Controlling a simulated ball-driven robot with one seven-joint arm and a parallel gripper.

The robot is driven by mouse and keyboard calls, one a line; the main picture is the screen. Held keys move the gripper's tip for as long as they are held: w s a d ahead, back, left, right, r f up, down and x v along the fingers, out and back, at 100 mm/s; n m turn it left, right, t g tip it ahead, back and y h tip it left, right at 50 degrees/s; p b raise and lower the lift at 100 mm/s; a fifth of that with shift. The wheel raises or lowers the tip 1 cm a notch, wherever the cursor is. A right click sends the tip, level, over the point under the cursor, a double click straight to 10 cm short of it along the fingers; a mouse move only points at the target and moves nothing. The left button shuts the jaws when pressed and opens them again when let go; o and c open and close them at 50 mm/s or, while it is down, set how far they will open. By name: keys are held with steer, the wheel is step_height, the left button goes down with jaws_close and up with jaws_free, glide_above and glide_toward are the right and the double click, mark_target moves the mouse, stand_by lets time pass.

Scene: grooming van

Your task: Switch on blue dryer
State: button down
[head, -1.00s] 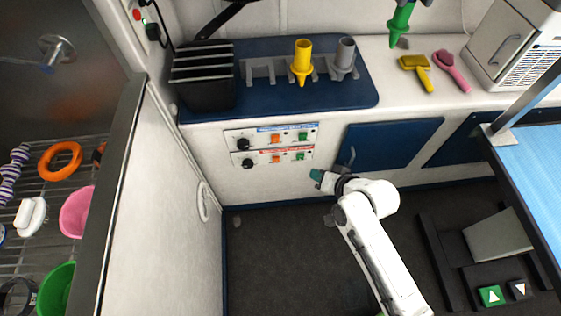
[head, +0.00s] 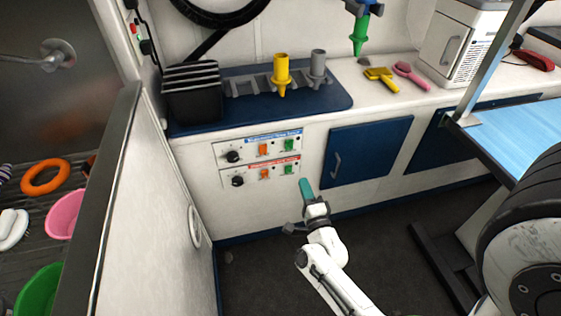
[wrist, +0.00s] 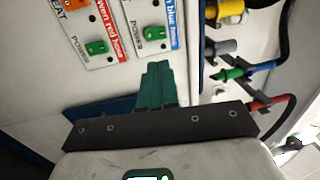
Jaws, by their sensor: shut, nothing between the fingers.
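The blue-labelled dryer panel (head: 257,149) is the upper strip on the white cabinet front, with a black knob, an orange switch and a green power switch (head: 289,145). That green switch also shows in the wrist view (wrist: 154,33), beside the blue label (wrist: 173,14). The red-labelled panel (head: 248,177) is right below, with its own green switch (head: 288,169). My gripper (head: 305,182) is shut and empty, its teal fingers pointing up just below and right of the red panel's green switch. In the wrist view its fingertips (wrist: 157,66) lie below the blue panel's switch, apparently apart from it.
A blue cabinet door (head: 366,151) with a handle is right of the panels. The counter above holds a black slatted box (head: 193,92), yellow (head: 282,73) and grey nozzles. A white partition (head: 140,190) stands at left, a blue-topped table (head: 520,140) at right. Dark floor is clear below.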

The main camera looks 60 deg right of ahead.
mark_target(290, 143)
stand_by(0.3)
steer(key=b+x, duration=0.1)
steer(key=x, duration=1.3)
steer(key=shift+s+r+b, duration=0.1)
steer(key=shift+r+b, duration=0.1)
steer(key=shift+b, duration=0.1)
